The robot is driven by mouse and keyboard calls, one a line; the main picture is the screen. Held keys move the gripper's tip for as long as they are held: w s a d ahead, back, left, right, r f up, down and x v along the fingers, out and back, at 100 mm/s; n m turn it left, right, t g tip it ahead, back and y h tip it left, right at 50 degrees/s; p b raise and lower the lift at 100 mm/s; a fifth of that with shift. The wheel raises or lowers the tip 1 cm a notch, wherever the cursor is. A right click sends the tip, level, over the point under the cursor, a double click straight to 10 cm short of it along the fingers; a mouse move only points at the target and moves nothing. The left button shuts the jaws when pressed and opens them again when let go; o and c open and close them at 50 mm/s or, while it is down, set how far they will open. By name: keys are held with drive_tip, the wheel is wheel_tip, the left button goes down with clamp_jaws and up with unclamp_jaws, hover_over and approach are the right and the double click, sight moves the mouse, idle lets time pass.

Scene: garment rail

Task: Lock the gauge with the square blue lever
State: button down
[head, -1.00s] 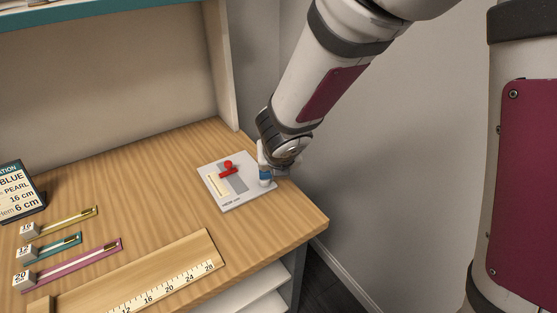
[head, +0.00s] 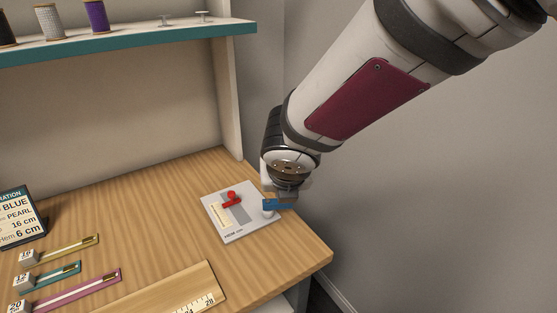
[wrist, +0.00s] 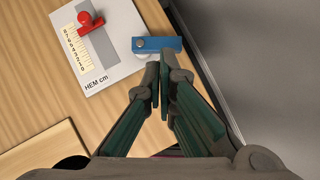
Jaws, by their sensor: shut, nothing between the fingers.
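The gauge (head: 246,233) is a pale plate on the desk, with a grey slot, a scale marked "HEM cm" and a red slider (head: 231,198); it also shows in the wrist view (wrist: 117,71). The square blue lever (head: 278,204) is on a round pale pivot at the plate's right side. In the wrist view the lever (wrist: 160,43) lies crosswise, its free end pointing right past the plate's edge. My gripper (wrist: 158,82) is shut and empty, its fingertips just below the lever in that view. I cannot tell whether they touch it. In the head view my wrist hides most of the fingers.
A wooden ruler board (head: 180,290) lies at the front of the desk. Yellow, teal and magenta strips (head: 85,291) and an order card (head: 18,217) are at the left. A shelf with spools (head: 96,17) is above. The desk's right edge and grey wall are close to my gripper.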

drive_tip(key=shift+v, duration=2.1)
drive_tip(key=s+d+r+m+g+h, duration=0.1)
drive_tip(key=s+d+r+m, duration=0.1)
drive_tip(key=s+d+m, duration=0.45)
drive_tip(key=s+d+r+m+g+h, duration=0.15)
drive_tip(key=s+d+m, duration=0.25)
drive_tip(key=d+m, duration=0.55)
drive_tip(key=s+m+g+y, duration=0.2)
drive_tip(key=s+m+g, duration=0.1)
drive_tip(key=s+m, duration=1.5)
wheel_tip(320, 180, up, 18)
drive_tip(key=w+m+t+p, duration=0.1)
drive_tip(key=m+t+p, duration=0.1)
drive_tip(key=p, duration=1.3)
drive_tip(key=shift+w+d+t, duration=0.25)
drive_tip(key=shift+t, duration=0.2)
drive_tip(key=shift+f, duration=0.1)
